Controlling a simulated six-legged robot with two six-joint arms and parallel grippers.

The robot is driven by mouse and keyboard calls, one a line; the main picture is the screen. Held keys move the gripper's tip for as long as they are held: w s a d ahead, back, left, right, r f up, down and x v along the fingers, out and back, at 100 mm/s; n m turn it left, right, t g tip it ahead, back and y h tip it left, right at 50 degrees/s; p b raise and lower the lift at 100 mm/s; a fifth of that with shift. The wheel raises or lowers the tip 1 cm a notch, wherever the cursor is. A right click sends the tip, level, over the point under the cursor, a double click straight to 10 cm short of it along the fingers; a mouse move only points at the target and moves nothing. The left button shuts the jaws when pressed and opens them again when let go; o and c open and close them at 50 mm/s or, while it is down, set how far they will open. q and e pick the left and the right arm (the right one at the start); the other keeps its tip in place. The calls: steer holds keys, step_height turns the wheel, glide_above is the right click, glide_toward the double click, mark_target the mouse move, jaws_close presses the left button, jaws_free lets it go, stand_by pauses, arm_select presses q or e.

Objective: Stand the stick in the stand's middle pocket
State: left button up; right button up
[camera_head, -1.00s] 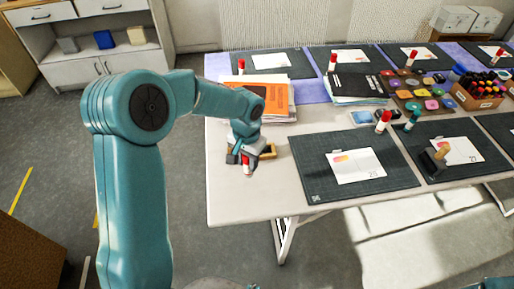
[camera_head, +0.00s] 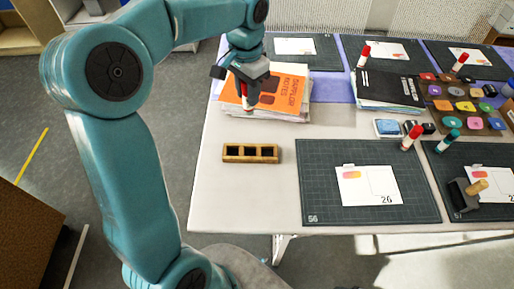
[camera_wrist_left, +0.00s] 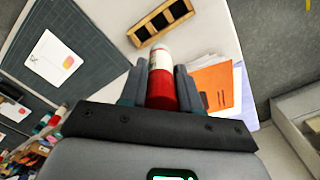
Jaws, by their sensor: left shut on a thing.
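My left gripper (camera_head: 246,92) is shut on a red and white glue stick (camera_head: 247,104), held roughly upright in front of the stack of orange notes. In the left wrist view the stick (camera_wrist_left: 160,78) sits between the two fingers, its red part nearer the palm and its white end pointing outward. The wooden stand (camera_head: 251,161) lies on the table in front of the notes, apart from the stick. Its three pockets look dark and empty. The stand also shows in the left wrist view (camera_wrist_left: 141,34), beyond the stick's white end. My right gripper is not in view.
The orange notes (camera_head: 290,93) are stacked behind the stand. A dark green cutting mat (camera_head: 320,190) with a card lies to its right. Other glue sticks (camera_head: 411,138), a blue pad (camera_head: 388,127) and a stamp (camera_head: 465,195) stand farther right. Bare table surrounds the stand.

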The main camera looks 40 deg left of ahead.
arm_select(q)
steer(key=shift+w+r, duration=0.1)
steer(key=shift+w, duration=0.05)
steer(key=shift+d+f, duration=0.1)
steer(key=shift+f, duration=0.25)
steer(key=f, duration=1.9)
steer(key=shift+s+b, duration=0.2)
steer(key=shift+b, duration=0.2)
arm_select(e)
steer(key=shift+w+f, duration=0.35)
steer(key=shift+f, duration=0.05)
